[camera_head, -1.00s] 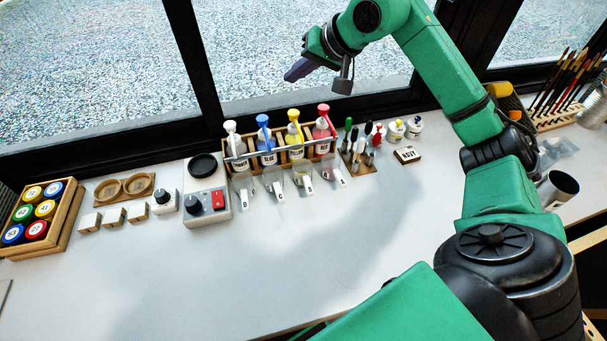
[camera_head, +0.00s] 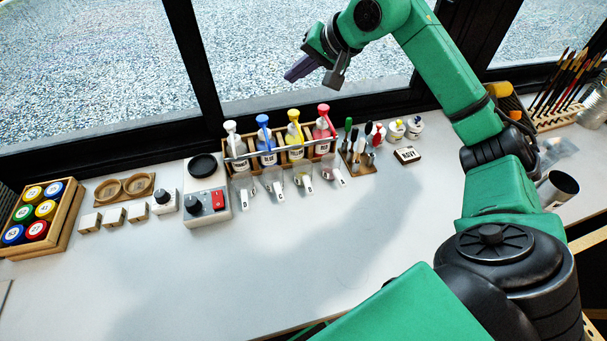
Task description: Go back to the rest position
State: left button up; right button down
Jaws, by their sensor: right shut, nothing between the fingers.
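My right arm comes in from the lower right and arches up over the right side of the bench. My right gripper (camera_head: 290,76) is at the top middle, raised in front of the window and above the row of pump bottles. It is shut and empty, with its purple fingers pointing left and slightly down. It touches nothing that I can see. My left gripper is not in this view.
The white bench (camera_head: 300,260) is clear in front. A wooden rack (camera_head: 228,167) holds pump bottles at the back. A scale (camera_head: 213,207), a paint-jar tray (camera_head: 66,225) and small blocks stand left.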

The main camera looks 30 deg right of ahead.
aim_at(298, 114)
jog(key=f+n+b, duration=0.2)
jog(key=n, duration=0.5)
jog(key=f+n+b, duration=0.2)
jog(key=n+b, duration=0.1)
jog(key=n, duration=0.4)
jog(key=f+n+y+b, duration=0.1)
jog(key=n+b, duration=0.1)
jog(key=n, duration=0.6)
jog(key=shift+w+d+f, duration=0.15)
jog(key=shift+d+f, duration=0.15)
jog(key=shift+f, duration=0.25)
